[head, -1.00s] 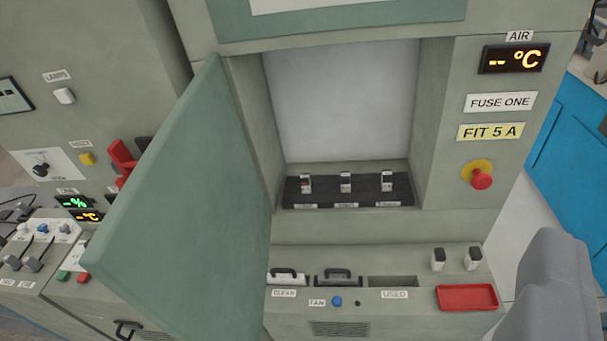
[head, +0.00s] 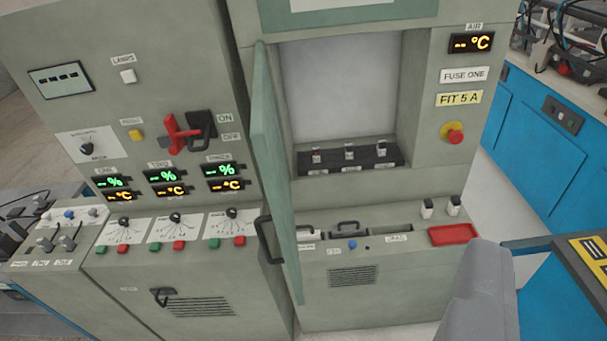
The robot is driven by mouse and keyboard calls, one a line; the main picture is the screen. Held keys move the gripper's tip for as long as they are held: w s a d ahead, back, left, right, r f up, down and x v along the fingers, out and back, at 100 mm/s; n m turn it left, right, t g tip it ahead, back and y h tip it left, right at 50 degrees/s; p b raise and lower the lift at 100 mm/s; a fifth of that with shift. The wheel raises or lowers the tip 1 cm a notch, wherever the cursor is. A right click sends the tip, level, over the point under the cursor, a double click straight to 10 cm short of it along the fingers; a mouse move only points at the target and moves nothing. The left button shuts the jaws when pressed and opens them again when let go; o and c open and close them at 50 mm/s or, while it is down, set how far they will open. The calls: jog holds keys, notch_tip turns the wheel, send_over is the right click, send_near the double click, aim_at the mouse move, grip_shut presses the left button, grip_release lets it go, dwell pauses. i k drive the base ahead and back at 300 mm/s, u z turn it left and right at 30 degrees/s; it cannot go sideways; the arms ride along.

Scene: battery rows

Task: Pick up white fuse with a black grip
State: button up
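Two small white fuses with black grips stand upright on the ledge at the right: the left one (head: 428,208) and the right one (head: 454,205). Three more small white pieces with dark tops, the left (head: 316,156), middle (head: 349,152) and right (head: 381,149), sit in a black holder (head: 334,168) inside the open recess. The left of these shows a little red. My gripper's fingers do not show; a grey part at the lower right looks like my own arm.
The green cabinet door (head: 275,165) stands open, nearly edge-on, left of the recess, with a black handle (head: 268,240). A red tray (head: 454,235) lies right on the ledge, below the two fuses. A yellow-and-red emergency button (head: 453,133) juts out above. A blue bench (head: 530,125) is at right.

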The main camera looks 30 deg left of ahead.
aim_at(316, 150)
jog(key=u, duration=0.25)
jog(key=i, duration=1.35)
jog(key=z, duration=0.05)
